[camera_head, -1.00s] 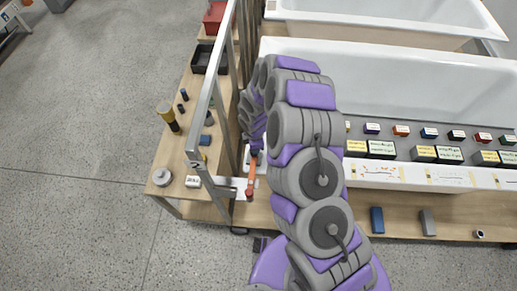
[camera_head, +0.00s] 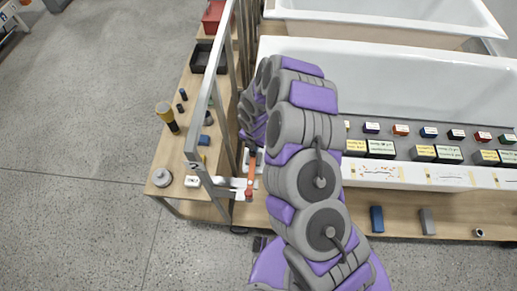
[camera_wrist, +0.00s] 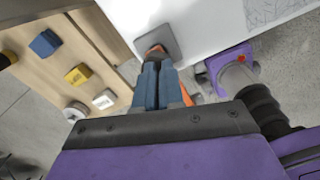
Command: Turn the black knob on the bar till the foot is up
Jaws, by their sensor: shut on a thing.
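In the wrist view, my gripper (camera_wrist: 155,68) has its two blue-grey fingers close together, their tips at a small orange-and-dark part in front of a grey square plate (camera_wrist: 162,40). The fingers are shut on the black knob, which they mostly hide. Orange also shows along the right side of the fingers. In the head view, an orange-red bar (camera_head: 251,172) stands out below my wrist, beside the metal rail. My gripper's tips are hard to make out there. The foot cannot be told apart clearly.
A metal rail (camera_head: 209,90) runs close to the left of my arm. The wooden bench (camera_head: 165,150) holds a black tray (camera_head: 203,58) and small parts. A white tub (camera_head: 400,80) and labelled blocks lie to the right.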

